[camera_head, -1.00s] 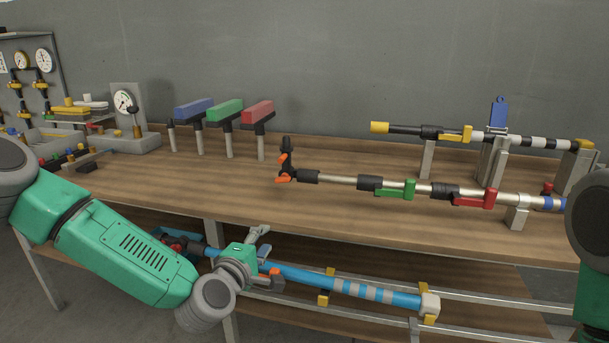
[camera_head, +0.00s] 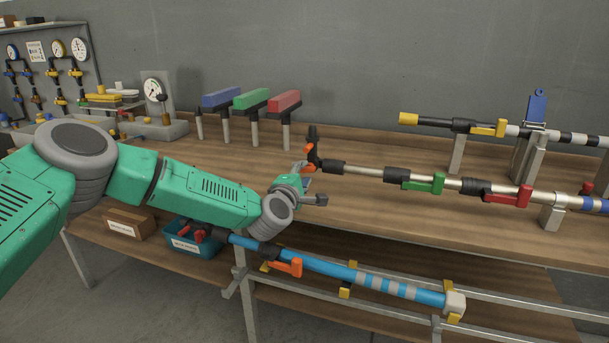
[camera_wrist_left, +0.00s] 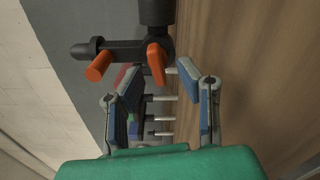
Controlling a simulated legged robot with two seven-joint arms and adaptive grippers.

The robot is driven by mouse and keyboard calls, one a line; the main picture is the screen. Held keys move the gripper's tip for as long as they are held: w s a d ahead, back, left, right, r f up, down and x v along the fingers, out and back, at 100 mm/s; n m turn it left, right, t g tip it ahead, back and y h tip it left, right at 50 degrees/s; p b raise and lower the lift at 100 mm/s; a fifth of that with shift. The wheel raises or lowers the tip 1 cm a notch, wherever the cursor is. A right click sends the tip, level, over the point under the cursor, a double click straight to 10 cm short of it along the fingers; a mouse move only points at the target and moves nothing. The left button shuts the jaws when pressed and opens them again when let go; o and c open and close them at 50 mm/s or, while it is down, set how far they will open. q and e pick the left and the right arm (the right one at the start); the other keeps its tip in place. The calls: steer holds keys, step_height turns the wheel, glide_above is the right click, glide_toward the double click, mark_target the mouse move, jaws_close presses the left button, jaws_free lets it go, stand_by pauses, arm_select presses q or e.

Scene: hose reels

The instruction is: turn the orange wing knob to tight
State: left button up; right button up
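Two orange wing pieces sit on a black fitting at the left end of the silver pipe (camera_head: 365,172) on the bench. In the left wrist view one orange wing (camera_wrist_left: 157,60) lies ahead between the fingertips, and the other orange wing (camera_wrist_left: 99,66) is to its left. I cannot tell which is the task's knob. My left gripper (camera_wrist_left: 160,76) is open and empty, its blue-grey pads either side of the nearer wing's line. In the head view my left gripper (camera_head: 303,178) is just below the orange pieces, partly hidden by its wrist. My right gripper is out of view.
A blue tube (camera_head: 330,269) with an orange lever (camera_head: 288,267) lies on the lower rack. The pipe carries a green lever (camera_head: 424,184) and a red lever (camera_head: 508,197). Blue, green and red T-handles stand behind.

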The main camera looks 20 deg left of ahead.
arm_select(q)
steer(key=shift+w+d+r, duration=0.1)
steer(key=shift+w+d, duration=0.3)
steer(key=shift+w, duration=0.1)
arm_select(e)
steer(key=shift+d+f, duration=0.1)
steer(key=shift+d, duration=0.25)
arm_select(q)
steer(key=shift+a, duration=0.25)
jaws_close()
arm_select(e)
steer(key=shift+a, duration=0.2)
